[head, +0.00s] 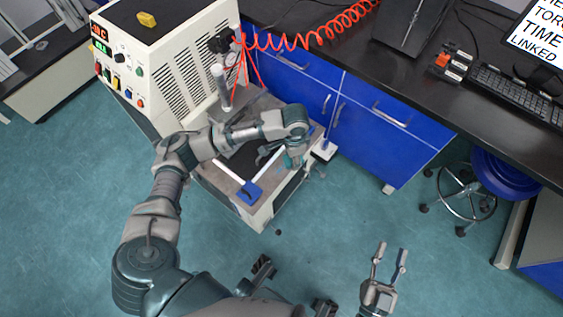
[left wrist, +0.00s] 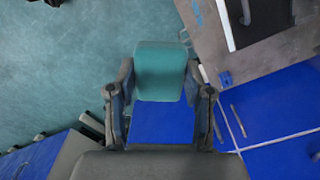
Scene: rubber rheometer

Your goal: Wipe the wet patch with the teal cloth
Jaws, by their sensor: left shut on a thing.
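The teal cloth (left wrist: 160,70) is a small folded pad held between the fingers of my left gripper (left wrist: 163,95). In the head view the cloth (head: 293,160) is mostly hidden under my left gripper (head: 296,152), at the right edge of the machine's grey base. My left gripper is shut on it. My right gripper (head: 390,254) is open and empty over the floor at the lower right. I cannot make out the wet patch in either view. I cannot tell whether the cloth touches any surface.
The white machine (head: 165,65) stands at the back left, with a yellow block (head: 147,19) on top. A blue block (head: 250,192) sits at the front of its base (head: 222,182). Blue cabinets (head: 375,110) and a stool (head: 500,178) stand to the right.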

